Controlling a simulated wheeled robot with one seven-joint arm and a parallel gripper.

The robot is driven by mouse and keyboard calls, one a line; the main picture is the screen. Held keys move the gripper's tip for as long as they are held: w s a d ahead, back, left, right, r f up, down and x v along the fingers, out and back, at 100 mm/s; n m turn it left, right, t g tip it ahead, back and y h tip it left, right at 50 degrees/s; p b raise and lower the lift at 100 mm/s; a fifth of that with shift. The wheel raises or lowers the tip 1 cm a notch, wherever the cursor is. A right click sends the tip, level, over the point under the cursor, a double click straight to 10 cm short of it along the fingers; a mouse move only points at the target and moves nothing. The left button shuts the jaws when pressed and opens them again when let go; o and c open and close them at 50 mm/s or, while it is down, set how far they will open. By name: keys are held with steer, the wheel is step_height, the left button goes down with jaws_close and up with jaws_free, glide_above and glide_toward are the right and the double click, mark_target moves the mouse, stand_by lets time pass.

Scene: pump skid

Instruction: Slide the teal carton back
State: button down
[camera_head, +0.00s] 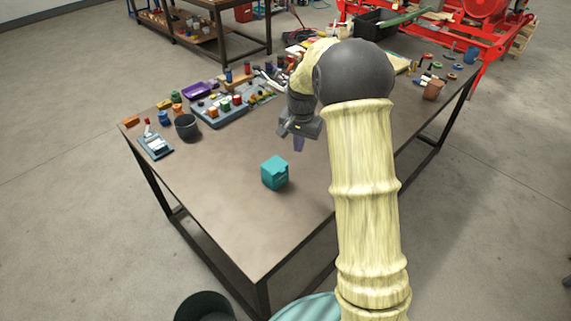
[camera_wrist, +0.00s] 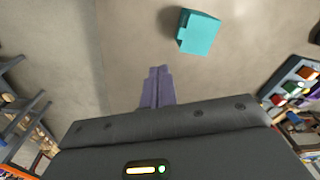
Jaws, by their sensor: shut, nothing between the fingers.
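The teal carton (camera_head: 274,173) stands upright on the brown table toward its near corner, with clear table around it. It also shows in the wrist view (camera_wrist: 199,33), at the top, right of the middle. My gripper (camera_head: 299,145) is above the table, farther back than the carton and a little to its right in the head view. In the wrist view its purple fingers (camera_wrist: 158,86) are together with nothing between them. They are apart from the carton. My arm hides part of the table's right side.
A dark cup (camera_head: 187,127), a grey device (camera_head: 155,145) and a grey tray (camera_head: 203,118) with small parts stand at the table's left and back. A brown block (camera_head: 433,90) is at the right. The table (camera_head: 230,215) is bare around the carton and toward its near edges.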

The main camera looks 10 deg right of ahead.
mark_target(285, 164)
steer(key=w+d+f+m+g, duration=0.1)
steer(key=w+f+m, duration=0.3)
steer(key=w+f, duration=0.3)
steer(key=w, duration=0.4)
steer(key=shift+w+d+f+m, duration=0.15)
steer(key=shift+w+f+m, duration=0.1)
steer(key=shift+m, duration=0.15)
step_height(285, 164, down, 10)
steer(key=shift+r+p, duration=0.1)
steer(key=shift+p, duration=1.05)
steer(key=s+a, duration=0.1)
steer(key=s+a+p, duration=0.1)
steer(key=shift+a+r, duration=0.15)
steer(key=shift+a, duration=0.2)
steer(key=shift+s+a+f+p, duration=0.15)
steer(key=shift+a+f+p, duration=0.05)
steer(key=shift+a+p, duration=0.15)
